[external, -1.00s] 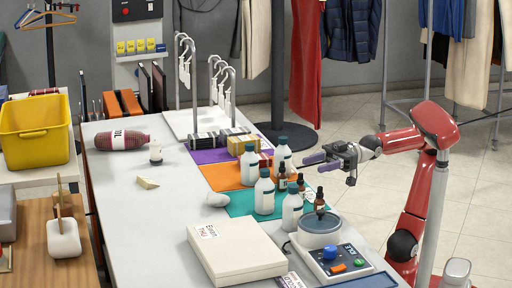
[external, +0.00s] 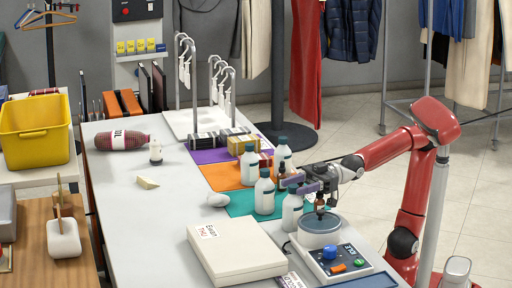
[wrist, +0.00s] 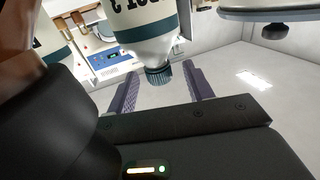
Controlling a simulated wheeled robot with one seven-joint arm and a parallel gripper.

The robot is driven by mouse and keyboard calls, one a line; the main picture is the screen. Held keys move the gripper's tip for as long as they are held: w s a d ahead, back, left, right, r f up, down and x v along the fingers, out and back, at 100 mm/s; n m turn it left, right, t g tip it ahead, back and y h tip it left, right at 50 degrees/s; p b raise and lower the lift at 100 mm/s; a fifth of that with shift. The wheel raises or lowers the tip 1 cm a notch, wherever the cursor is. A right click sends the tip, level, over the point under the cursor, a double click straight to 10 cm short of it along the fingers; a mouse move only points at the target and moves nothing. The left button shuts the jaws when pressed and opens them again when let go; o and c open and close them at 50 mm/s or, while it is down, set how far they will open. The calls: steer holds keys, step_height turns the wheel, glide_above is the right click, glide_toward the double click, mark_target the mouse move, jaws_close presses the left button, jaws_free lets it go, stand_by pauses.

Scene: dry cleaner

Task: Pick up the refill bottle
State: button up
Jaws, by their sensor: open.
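Several white bottles with teal caps stand on the table in the external view, among them a front one (external: 292,212), a middle one (external: 264,195) and one behind (external: 282,157). I cannot read which is the refill bottle. My gripper (external: 294,184) is open and empty, its purple fingers at cap height over the front bottle, partly hiding its top. In the wrist view, a white bottle (wrist: 145,35) appears cap down in the picture, its teal cap (wrist: 158,75) between the two fingers (wrist: 160,82) with gaps on both sides. A dark red labelled bottle (external: 118,141) lies at the table's far left.
Small brown dropper bottles (external: 320,201) stand close to the gripper. A scale-like device (external: 322,250) with coloured buttons and a white box (external: 236,250) are nearer the camera. A metal rack (external: 222,85) stands behind. The table's left middle is mostly clear.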

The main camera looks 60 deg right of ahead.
steer(key=shift+c, duration=0.4)
jaws_close()
